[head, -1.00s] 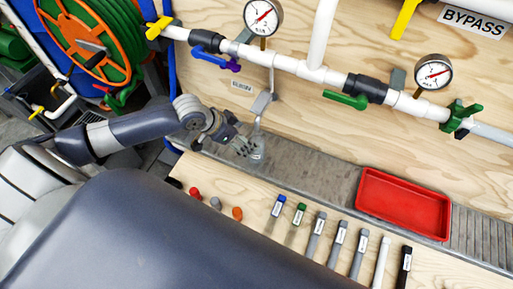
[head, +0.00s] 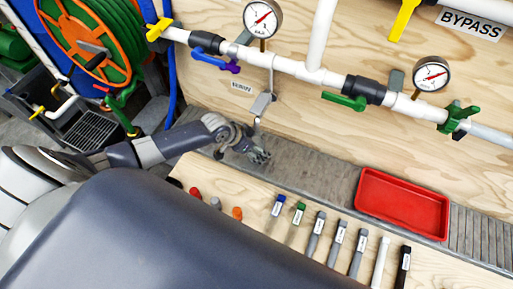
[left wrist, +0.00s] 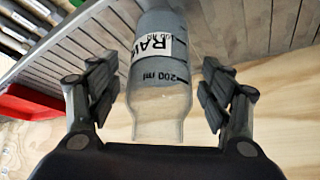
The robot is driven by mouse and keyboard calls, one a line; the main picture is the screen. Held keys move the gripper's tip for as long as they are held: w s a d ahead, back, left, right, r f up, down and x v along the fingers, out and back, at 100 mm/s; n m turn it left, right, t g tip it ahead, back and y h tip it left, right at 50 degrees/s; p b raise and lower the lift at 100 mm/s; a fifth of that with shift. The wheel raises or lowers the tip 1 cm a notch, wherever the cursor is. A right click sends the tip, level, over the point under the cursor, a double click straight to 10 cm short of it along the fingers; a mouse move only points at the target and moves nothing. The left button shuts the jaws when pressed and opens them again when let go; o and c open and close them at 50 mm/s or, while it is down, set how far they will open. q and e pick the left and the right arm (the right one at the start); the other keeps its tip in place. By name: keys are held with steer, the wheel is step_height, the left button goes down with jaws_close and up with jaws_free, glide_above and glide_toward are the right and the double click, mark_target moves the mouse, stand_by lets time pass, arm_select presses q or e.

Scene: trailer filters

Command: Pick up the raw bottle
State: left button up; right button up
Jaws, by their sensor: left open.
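The raw bottle (left wrist: 160,105) is clear, with a white "RAW" label and a "200 ml" mark, and holds greyish liquid. In the left wrist view it lies between the two spread fingers of my left gripper (left wrist: 160,102), with a visible gap on each side. In the head view my left gripper (head: 260,156) is low over the grey slatted ledge below the sampling spout, and it hides most or all of the bottle there. My left gripper is open. My right gripper is not in view.
A spout (head: 262,104) hangs from the white pipe (head: 314,72) just above my left gripper. A red tray (head: 402,235) sits on the ledge to the right. Several markers and tools (head: 340,240) lie on the wooden board in front. The ledge between gripper and tray is clear.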

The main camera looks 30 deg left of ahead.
arm_select(q)
steer(key=c, duration=1.3)
steer(key=shift+r, duration=0.15)
steer(key=shift+r, duration=0.6)
steer(key=s+a, duration=0.3)
steer(key=s, duration=0.2)
steer(key=s+a+b, duration=0.1)
steer(key=s+a, duration=0.2)
steer(key=s, duration=0.2)
steer(key=s+a+b, duration=0.1)
steer(key=s+a, duration=0.2)
steer(key=s, duration=0.2)
steer(key=shift+s, duration=0.25)
